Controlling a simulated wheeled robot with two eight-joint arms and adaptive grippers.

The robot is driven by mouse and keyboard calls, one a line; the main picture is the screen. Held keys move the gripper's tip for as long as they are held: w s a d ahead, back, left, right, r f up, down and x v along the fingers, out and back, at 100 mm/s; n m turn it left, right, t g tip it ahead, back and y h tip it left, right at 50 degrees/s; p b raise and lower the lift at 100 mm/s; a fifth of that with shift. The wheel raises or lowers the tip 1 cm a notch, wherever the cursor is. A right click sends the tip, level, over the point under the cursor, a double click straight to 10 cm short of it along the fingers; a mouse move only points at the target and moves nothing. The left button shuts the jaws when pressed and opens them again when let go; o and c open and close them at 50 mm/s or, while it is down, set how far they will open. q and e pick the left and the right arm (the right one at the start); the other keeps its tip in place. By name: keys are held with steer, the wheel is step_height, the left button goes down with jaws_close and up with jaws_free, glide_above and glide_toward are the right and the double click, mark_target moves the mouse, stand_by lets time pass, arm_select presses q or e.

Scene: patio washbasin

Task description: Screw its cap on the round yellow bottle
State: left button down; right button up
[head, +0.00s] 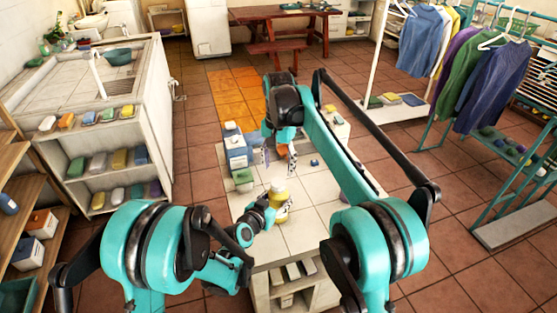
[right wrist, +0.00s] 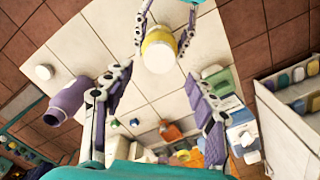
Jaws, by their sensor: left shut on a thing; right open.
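The round yellow bottle (head: 278,192) stands upright over the tiled table, pale at its top. I cannot tell if that is a cap or the bare neck. My left gripper (head: 268,208) is shut on it from the near side. In the right wrist view the bottle (right wrist: 159,50) sits between the left fingers. My right gripper (head: 279,157) is open and empty above and beyond the bottle. Its fingers (right wrist: 155,115) are wide apart in the wrist view. A white round disc (right wrist: 43,72), possibly a cap, lies on the table; the head view does not show it clearly.
A purple bottle (right wrist: 68,99) is near the white disc. A blue box (head: 236,152) and a green item (head: 243,177) stand at the table's left edge. A small blue piece (head: 314,162) lies right of my right gripper. The tiles (head: 300,233) near the bottle are bare.

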mark_target(279, 182)
steer(key=n, duration=0.4)
steer(key=shift+r+n, duration=0.15)
steer(key=shift+n, duration=0.25)
steer(key=n, duration=0.4)
steer(key=shift+r+n, duration=0.1)
steer(key=shift+n, duration=0.3)
steer(key=n, duration=0.7)
steer(key=shift+r, duration=0.2)
steer(key=n, duration=0.7)
steer(key=shift+r, duration=0.2)
steer(key=n, duration=0.4)
steer(key=shift+r, duration=0.1)
steer(key=n, duration=0.3)
steer(key=shift+r, duration=0.1)
steer(key=shift+f, duration=4.05)
